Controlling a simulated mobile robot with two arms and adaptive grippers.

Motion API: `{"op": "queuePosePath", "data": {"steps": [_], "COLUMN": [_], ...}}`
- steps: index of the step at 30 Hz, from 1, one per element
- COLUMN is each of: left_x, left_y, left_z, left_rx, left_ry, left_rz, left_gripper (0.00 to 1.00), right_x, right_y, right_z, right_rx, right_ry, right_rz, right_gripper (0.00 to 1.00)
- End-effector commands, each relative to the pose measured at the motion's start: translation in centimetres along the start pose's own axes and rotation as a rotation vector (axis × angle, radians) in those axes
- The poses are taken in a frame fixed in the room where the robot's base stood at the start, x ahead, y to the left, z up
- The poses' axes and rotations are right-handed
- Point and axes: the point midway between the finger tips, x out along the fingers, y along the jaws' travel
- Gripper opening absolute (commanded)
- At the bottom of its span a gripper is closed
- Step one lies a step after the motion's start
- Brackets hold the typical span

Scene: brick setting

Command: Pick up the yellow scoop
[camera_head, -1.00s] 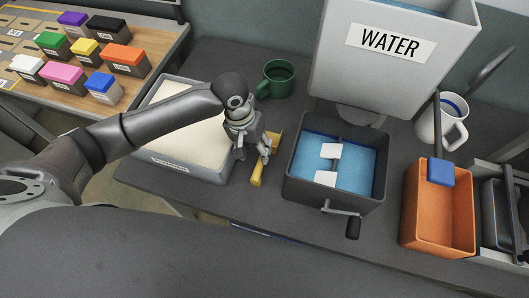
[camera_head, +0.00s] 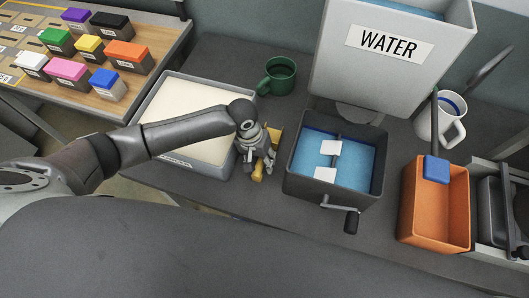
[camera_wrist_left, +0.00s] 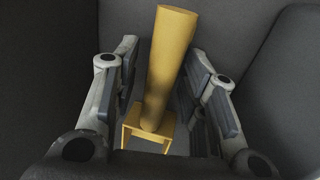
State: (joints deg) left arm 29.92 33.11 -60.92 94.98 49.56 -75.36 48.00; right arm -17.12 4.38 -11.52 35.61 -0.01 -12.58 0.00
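The yellow scoop (camera_head: 259,172) lies on the dark counter between the tray of pale powder and the mixing box, mostly hidden by my left gripper (camera_head: 258,163) in the head view. In the left wrist view the scoop's handle (camera_wrist_left: 172,65) runs up between the two fingers of my left gripper (camera_wrist_left: 165,95). The fingers stand on either side of the handle, with a visible gap at each side. My left gripper is open around the scoop. My right gripper is not in view.
A tray of pale powder (camera_head: 225,172) stands left of the scoop. The dark box of blue liquid (camera_head: 292,185) with a crank (camera_head: 350,220) stands to its right. A green mug (camera_head: 279,78) is behind. An orange bin (camera_head: 435,215) and white mug (camera_head: 455,135) stand farther right.

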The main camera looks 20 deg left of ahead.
Motion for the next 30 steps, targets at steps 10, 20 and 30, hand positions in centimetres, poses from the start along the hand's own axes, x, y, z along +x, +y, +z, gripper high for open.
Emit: {"op": "queuePosePath", "data": {"steps": [10, 20, 30], "left_x": [-0.1, -1.4, -7.8], "left_y": [0.0, 0.3, 1.6], "left_z": [0.0, -0.1, -0.1], "left_rx": [0.0, 0.001, 0.001], "left_ry": [0.001, 0.003, 0.004], "left_rz": [0.0, 0.002, 0.002], "left_gripper": [0.0, 0.0, 0.0], "right_x": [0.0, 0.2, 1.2], "right_y": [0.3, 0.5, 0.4], "right_z": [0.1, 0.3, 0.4], "right_rx": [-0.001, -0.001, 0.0], "right_ry": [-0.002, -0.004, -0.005], "right_rz": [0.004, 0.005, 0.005], "right_gripper": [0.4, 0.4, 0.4]}}
